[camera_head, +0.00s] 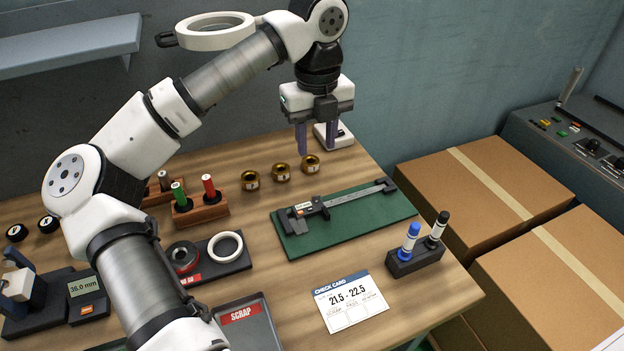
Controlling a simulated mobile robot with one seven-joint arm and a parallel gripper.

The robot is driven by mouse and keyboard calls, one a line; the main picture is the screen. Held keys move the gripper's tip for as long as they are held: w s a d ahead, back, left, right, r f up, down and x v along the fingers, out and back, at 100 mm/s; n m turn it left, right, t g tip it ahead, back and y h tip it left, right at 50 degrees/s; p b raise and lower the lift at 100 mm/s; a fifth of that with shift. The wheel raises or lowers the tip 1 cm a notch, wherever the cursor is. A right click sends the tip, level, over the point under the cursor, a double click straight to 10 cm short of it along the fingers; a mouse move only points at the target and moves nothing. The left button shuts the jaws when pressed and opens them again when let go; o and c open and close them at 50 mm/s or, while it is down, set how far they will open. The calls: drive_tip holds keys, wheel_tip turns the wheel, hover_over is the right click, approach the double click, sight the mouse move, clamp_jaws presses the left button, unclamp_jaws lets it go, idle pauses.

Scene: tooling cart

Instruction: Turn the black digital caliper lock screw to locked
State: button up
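The black digital caliper (342,200) lies on a green mat (370,218) on the wooden bench, its jaw end to the left and the beam running up to the right. Its lock screw is too small to make out clearly. My gripper (318,148) hangs pointing down above the back of the bench, behind the caliper and apart from it. Its two purple-grey fingers show a gap between them, with nothing seen held.
Brass rings (281,172) stand behind the mat. A marker holder (414,258) is front right, a check card (349,301) in front, and a scrap tray (262,334) front left. A ring magnifier (216,30) is at the back. Cardboard boxes (550,270) stand to the right.

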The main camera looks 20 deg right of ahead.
sight(316, 198)
wheel_tip(316, 198, down, 13)
drive_tip(key=p, duration=0.2)
drive_tip(key=shift+s+p, duration=0.1)
drive_tip(key=shift+p, duration=0.25)
drive_tip(key=shift+r, duration=0.1)
clamp_jaws()
